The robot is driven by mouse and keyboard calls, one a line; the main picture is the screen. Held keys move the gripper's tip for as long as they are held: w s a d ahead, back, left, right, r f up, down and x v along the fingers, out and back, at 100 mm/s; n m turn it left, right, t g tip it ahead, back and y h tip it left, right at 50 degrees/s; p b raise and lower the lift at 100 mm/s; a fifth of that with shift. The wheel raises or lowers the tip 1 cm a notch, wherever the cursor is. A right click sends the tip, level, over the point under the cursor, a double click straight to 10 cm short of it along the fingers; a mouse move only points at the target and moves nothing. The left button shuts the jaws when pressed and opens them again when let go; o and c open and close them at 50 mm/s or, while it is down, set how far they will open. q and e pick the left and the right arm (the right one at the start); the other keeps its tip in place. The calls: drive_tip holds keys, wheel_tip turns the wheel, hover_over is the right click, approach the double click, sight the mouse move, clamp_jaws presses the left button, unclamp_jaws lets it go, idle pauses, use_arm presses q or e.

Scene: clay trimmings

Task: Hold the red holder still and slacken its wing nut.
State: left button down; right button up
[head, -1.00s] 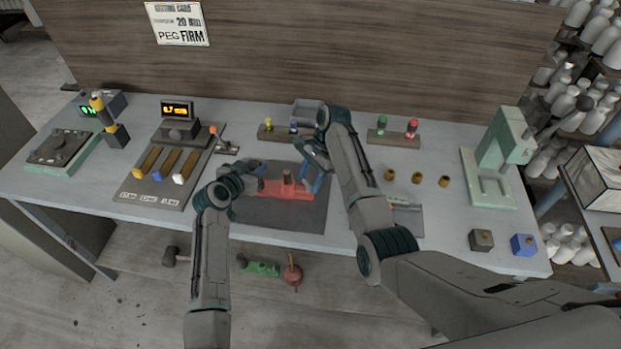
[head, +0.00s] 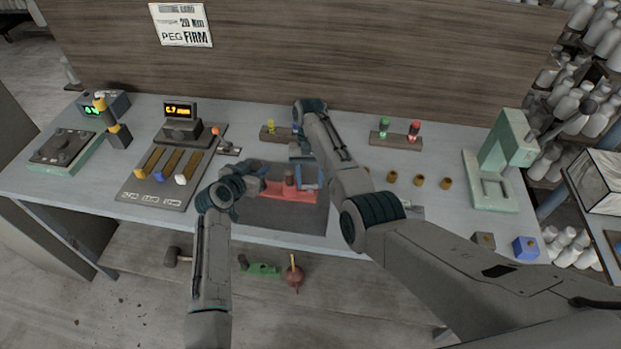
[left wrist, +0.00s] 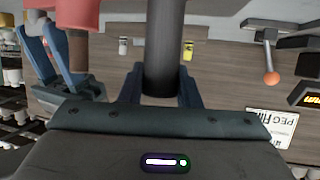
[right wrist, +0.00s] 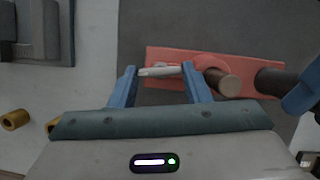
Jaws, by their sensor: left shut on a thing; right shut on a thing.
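The red holder (head: 296,196) lies on the dark mat at the front middle of the table. It also shows in the right wrist view (right wrist: 240,66), with a brown peg (right wrist: 225,84) standing in it. My left gripper (head: 262,186) is shut on the holder's dark upright post (left wrist: 163,45) at its left end. My right gripper (head: 308,182) is at the holder's right end. Its blue fingers sit at either end of the silver wing nut (right wrist: 158,72), which spans between them. The arms hide parts of the holder in the head view.
A dark mat (head: 280,220) surrounds the holder. Several brass rings (head: 419,180) lie to the right of my right arm. Peg stands (head: 394,139) are at the back. A gauge board (head: 150,190) is left; a green press (head: 492,170) is right.

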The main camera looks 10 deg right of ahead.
drive_tip(key=n+h, duration=0.1)
drive_tip(key=n, duration=0.3)
drive_tip(key=shift+a+n+h, duration=0.2)
drive_tip(key=shift+n+h, duration=0.2)
idle(0.4)
drive_tip(key=o, duration=1)
drive_tip(key=shift+a, duration=0.1)
drive_tip(key=v, duration=0.8)
